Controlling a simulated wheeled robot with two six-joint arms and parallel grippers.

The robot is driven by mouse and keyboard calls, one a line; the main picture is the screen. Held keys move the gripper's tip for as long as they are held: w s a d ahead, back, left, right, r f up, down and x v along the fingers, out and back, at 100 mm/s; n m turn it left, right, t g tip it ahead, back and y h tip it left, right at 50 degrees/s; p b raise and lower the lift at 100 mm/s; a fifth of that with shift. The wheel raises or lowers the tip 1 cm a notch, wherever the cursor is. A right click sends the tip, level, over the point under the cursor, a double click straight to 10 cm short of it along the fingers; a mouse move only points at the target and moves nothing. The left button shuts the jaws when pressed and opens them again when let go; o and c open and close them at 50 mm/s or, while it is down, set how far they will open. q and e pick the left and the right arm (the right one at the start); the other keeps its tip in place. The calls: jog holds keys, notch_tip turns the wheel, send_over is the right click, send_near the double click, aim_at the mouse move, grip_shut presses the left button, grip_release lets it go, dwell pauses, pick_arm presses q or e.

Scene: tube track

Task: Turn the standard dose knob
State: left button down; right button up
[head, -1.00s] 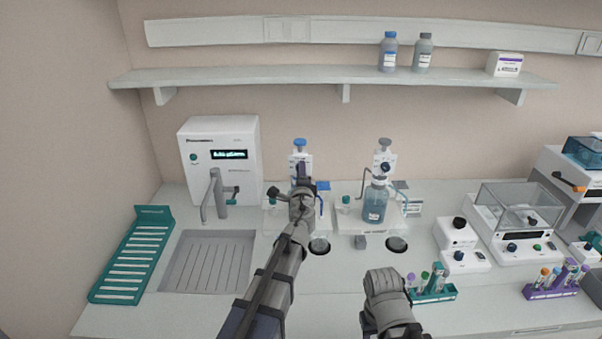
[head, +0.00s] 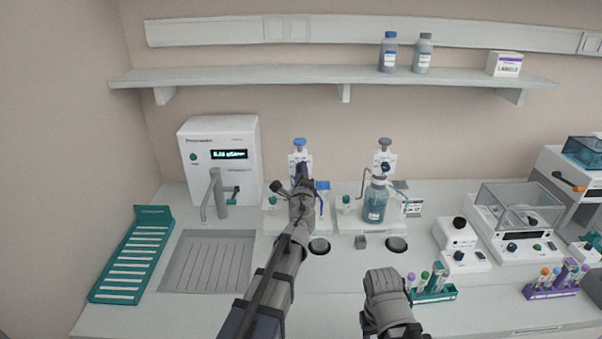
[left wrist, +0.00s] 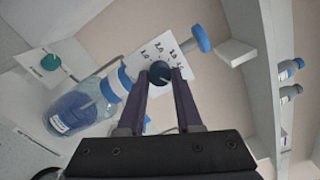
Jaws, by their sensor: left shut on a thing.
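The left dispenser, with its blue top knob (head: 300,142) and white dial plate (head: 296,158), stands on the bench left of centre. My left gripper (head: 304,172) reaches up to it and covers its middle in the head view. In the left wrist view, my left gripper's fingers (left wrist: 161,76) are shut on a dark round dose knob (left wrist: 160,69). The knob sits on a white dial plate (left wrist: 172,48) with printed numbers, tilted in the picture. The dispenser's bottle of blue liquid (left wrist: 76,110) shows beside the fingers.
A second dispenser with a blue bottle (head: 374,206) stands just to the right. A white water machine (head: 222,140) and a sink (head: 207,262) are on the left. Tube racks (head: 436,294) and a balance (head: 514,215) are on the right. A shelf (head: 250,78) runs above.

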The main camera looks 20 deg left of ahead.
pick_arm(q)
jog(key=c, duration=0.6)
grip_release()
jog(key=shift+s, duration=0.1)
jog(key=v, duration=0.7)
jog(key=shift+s+d, duration=0.15)
jog(key=shift+s, duration=0.15)
